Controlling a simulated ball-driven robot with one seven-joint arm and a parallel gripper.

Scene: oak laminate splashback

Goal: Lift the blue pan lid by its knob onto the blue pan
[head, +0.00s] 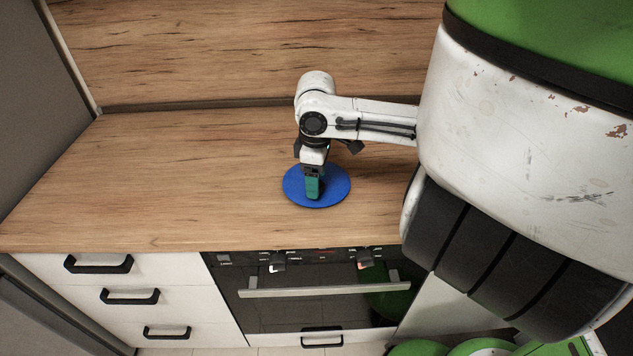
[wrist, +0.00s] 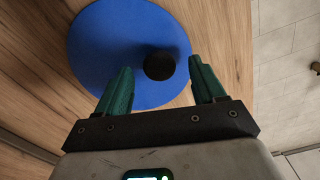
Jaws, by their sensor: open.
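The blue pan lid (head: 296,193) lies on the wooden worktop below my gripper (head: 314,198). In the head view the fingers hide the knob. I cannot tell whether they touch the lid. The blue pan is not seen in either view.
The wooden worktop (head: 190,175) is clear to the left of the lid. A wooden splashback (head: 240,50) rises behind. Below the front edge are an oven (head: 320,307) with knobs and a handle, and white drawers (head: 90,290) with black handles.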

